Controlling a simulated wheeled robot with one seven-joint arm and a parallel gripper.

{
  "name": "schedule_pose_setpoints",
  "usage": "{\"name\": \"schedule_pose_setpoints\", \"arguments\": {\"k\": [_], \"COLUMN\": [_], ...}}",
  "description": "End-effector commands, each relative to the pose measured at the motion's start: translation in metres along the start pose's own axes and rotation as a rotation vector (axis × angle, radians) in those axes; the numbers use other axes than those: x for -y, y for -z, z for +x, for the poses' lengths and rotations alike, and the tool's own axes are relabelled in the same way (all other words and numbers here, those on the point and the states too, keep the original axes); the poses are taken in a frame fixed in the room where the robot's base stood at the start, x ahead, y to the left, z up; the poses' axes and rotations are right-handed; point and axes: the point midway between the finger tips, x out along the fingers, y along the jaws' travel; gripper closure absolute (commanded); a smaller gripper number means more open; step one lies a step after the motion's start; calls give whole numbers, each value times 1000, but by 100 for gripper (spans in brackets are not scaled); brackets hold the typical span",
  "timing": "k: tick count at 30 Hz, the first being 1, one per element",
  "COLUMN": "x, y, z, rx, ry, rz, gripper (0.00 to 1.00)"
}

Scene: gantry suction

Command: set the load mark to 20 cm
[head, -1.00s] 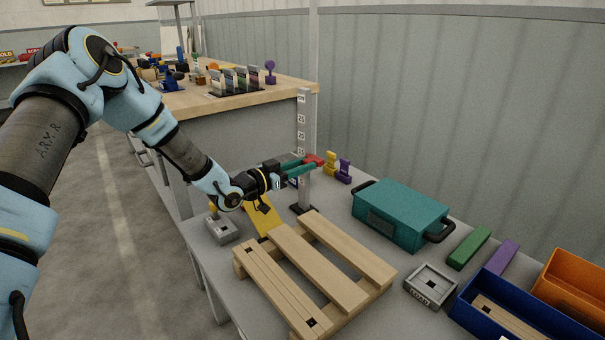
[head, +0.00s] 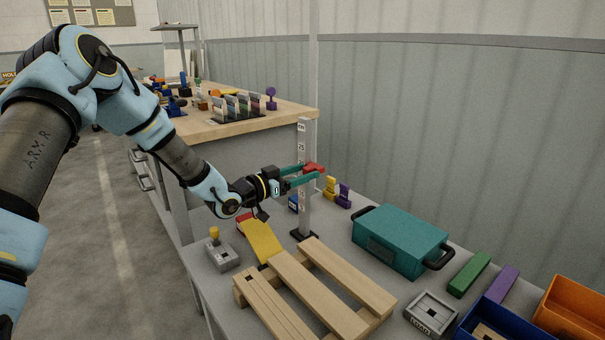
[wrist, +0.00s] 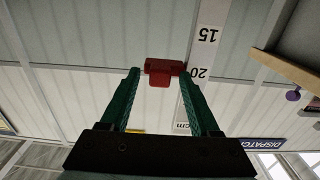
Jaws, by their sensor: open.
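A pale upright post (head: 304,205) with printed numbers stands on the grey bench in the head view; it also shows in the wrist view (wrist: 207,15). The red load mark (head: 314,169) sits on the post in its middle part. In the wrist view the red mark (wrist: 159,73) lies beside the printed 20, with 15 further up the picture. My gripper (head: 313,172) is open, its green fingers reaching to either side of the red mark. The wrist view shows the two fingertips (wrist: 160,76) flanking it. Whether either finger touches it, I cannot tell.
A wooden pallet (head: 318,295), a yellow ramp (head: 262,242) and a grey joystick box (head: 221,252) lie before the post. A teal case (head: 402,239) stands to the right. Yellow (head: 330,188) and purple (head: 344,196) pieces stand close behind the post.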

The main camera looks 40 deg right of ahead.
Motion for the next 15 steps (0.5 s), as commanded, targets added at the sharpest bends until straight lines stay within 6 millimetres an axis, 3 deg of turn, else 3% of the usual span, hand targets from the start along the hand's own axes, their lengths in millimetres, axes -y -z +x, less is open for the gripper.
{"name": "schedule_pose_setpoints", "arguments": {"k": [8, 15], "x": [1, 1], "y": [0, 0], "z": [-8, -51], "rx": [1, 2], "ry": [1, 2], "rz": [0, -1], "gripper": [38, 38]}}
